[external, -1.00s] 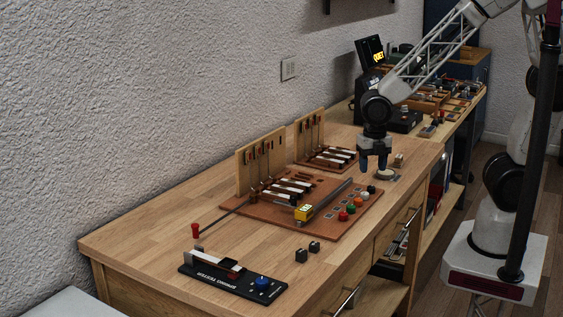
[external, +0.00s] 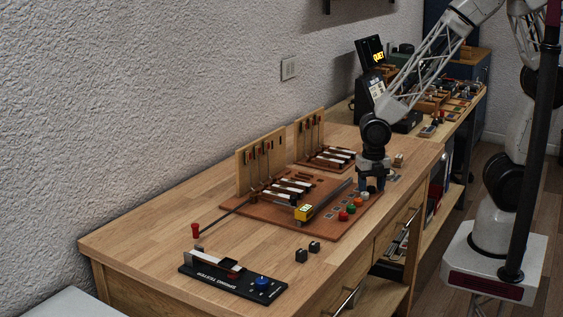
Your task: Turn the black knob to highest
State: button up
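A row of small coloured knobs runs along the right edge of the brown board (external: 330,228): a red knob (external: 343,215), an orange knob (external: 351,208) and a green knob (external: 362,196). The black knob (external: 371,190) is at the far end of this row, now mostly hidden by my gripper. My gripper (external: 371,188) points straight down over it, with its two fingers apart, one on each side of the knob. Whether the fingers touch the knob is too small to tell. The knob's pointer setting cannot be read.
A yellow block (external: 304,212) on a grey rail lies left of the knobs. Piano-action models with upright wooden backs (external: 260,166) stand behind. A black spring tester with a blue knob (external: 262,282) and two small black blocks (external: 308,251) are nearer.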

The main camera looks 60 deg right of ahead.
jog(key=c, duration=0.9)
